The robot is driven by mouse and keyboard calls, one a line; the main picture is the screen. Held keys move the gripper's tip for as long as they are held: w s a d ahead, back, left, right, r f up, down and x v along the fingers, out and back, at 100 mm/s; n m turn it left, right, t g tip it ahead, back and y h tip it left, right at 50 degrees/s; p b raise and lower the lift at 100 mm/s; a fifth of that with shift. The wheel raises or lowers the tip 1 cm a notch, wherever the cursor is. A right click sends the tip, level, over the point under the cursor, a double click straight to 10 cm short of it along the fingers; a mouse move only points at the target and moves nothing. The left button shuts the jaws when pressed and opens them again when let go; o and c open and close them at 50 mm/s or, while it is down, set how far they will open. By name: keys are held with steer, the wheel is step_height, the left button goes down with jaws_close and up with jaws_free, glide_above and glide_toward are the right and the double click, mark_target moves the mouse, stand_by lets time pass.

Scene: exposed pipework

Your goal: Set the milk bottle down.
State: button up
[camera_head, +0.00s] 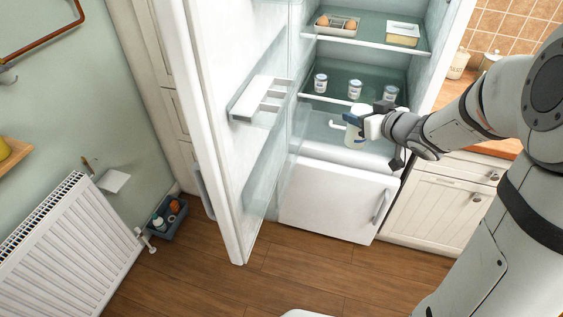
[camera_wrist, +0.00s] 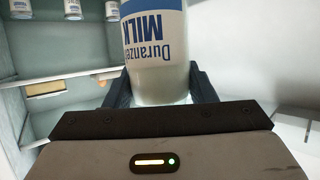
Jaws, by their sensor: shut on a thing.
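The milk bottle (camera_wrist: 155,50) is white with a blue label band and the word MILK, which reads upside down in the wrist view. My gripper (camera_wrist: 160,88) is shut on it, with one dark finger on each side. In the head view my gripper (camera_head: 362,121) holds the bottle (camera_head: 354,136) inside the open fridge, in front of the lower compartment and below the shelf with the small jars. I cannot tell whether the bottle's base touches a surface.
Three small white-and-blue jars (camera_head: 355,89) stand on the shelf behind. An egg tray (camera_head: 337,25) and a butter dish (camera_head: 403,34) sit on the upper shelf. The fridge door (camera_head: 215,110) stands open at left. A white drawer front (camera_head: 335,200) is below.

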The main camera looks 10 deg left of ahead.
steer(key=s+f+n+g+y, duration=0.2)
steer(key=s+n+g+y, duration=0.25)
steer(key=s, duration=0.35)
steer(key=p, duration=0.1)
glide_above(260, 159)
steer(key=s+d, duration=0.2)
steer(key=d, duration=0.3)
steer(key=shift+n+g+h, duration=0.25)
steer(key=shift+n, duration=0.2)
steer(key=f, duration=1.1)
steer(key=shift+a+f, duration=0.2)
steer(key=shift+a, duration=0.05)
steer(key=shift+f, duration=0.2)
steer(key=o, duration=1.4)
